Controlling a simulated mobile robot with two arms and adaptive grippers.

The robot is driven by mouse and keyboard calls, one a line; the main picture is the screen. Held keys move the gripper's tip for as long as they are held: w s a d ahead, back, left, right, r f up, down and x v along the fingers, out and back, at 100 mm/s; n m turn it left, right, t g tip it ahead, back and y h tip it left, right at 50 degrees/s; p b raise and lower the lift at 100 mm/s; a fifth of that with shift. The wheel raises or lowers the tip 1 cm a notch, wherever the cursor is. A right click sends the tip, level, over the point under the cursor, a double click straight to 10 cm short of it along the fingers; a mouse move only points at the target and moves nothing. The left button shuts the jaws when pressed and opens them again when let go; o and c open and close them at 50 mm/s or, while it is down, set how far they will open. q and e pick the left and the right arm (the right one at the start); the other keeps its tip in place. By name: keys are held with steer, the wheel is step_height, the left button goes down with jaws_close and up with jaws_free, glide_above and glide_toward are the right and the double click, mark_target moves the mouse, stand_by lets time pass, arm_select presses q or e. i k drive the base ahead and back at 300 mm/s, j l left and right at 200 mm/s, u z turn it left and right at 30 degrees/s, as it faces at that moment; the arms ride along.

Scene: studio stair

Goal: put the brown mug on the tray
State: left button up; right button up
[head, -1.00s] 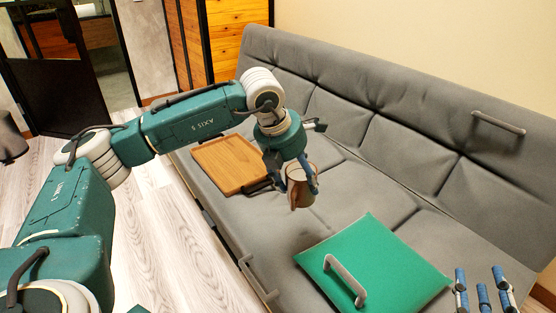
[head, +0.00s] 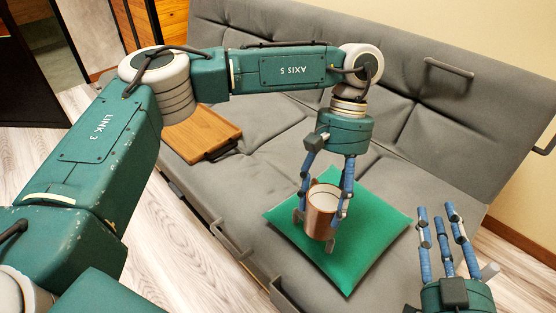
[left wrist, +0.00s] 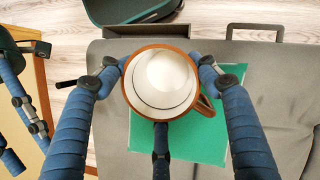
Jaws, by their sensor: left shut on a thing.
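The brown mug (head: 320,212) is upright, with a pale inside, over the green cushion; I cannot tell whether it touches it. My left gripper (head: 318,226) is shut on the mug, with its fingers around the wall. In the left wrist view the mug (left wrist: 160,82) is seen from above, its handle at the right, between the fingers of my left gripper (left wrist: 158,88). The wooden tray (head: 200,132) lies on the sofa at the left, apart from the mug, partly behind my left arm. My right gripper (head: 446,232) is empty, fingers spread, at the lower right.
The green cushion (head: 375,235) lies on the grey sofa seat (head: 262,172). The sofa backrest (head: 440,110) rises behind, with a grey handle (head: 449,67) on it. The seat between tray and cushion is clear. Wooden floor (head: 180,235) lies in front.

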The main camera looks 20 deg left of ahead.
mark_target(206, 141)
steer(key=j+z, duration=0.25)
steer(key=z, duration=0.15)
steer(key=j+z, duration=0.35)
steer(key=k+j, duration=0.1)
steer(key=j, duration=0.3)
steer(key=k+j+z, duration=0.15)
steer(key=j, duration=0.3)
steer(key=k+j, duration=0.15)
steer(key=j, duration=0.25)
steer(key=k+j+z, duration=0.15)
steer(key=j, duration=0.25)
steer(key=k+j, duration=0.15)
steer(key=j, duration=0.25)
steer(key=k+j+z, duration=0.15)
steer(key=j, duration=0.2)
